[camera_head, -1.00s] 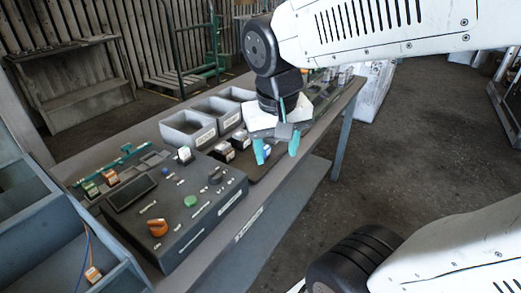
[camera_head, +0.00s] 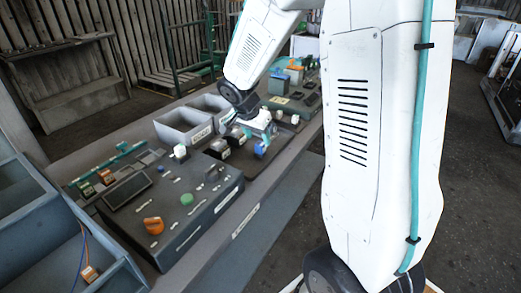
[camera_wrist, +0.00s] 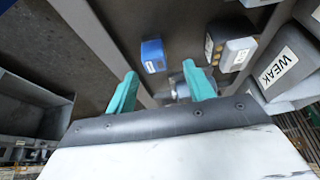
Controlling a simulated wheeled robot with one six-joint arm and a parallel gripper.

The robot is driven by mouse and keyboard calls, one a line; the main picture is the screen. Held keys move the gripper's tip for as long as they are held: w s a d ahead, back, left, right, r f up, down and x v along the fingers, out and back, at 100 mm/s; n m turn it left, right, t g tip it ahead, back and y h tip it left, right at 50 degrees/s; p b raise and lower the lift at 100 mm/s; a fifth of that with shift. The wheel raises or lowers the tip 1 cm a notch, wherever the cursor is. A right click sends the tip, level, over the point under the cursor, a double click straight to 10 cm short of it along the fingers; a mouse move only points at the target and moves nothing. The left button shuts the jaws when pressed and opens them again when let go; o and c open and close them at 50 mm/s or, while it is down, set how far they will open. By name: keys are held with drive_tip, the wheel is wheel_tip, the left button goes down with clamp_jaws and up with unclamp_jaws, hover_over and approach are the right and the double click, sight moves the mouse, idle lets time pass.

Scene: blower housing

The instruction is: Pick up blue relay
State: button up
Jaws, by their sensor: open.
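The blue relay (camera_wrist: 153,55) lies on the dark tray surface in the wrist view, a little beyond the space between my fingertips. It looks like a small block with a pale label on one side. In the head view a blue patch (camera_head: 261,149) that looks like it shows right below my gripper (camera_head: 258,137). In the wrist view my gripper (camera_wrist: 160,78) has its two teal fingers spread wide, with nothing held between them. The relay appears apart from both fingers.
A grey-topped dark block (camera_wrist: 236,52) stands right of the relay. A control panel (camera_head: 180,215) with knobs and buttons sits on the bench, left of my gripper. A small grey object shows near the right finger.

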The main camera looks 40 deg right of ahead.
sight(261, 143)
drive_tip(key=x, duration=0.4)
drive_tip(key=shift+s+d+f, duration=0.1)
drive_tip(key=shift+s+f, duration=0.1)
drive_tip(key=c, duration=0.9)
drive_tip(key=shift+r, duration=0.1)
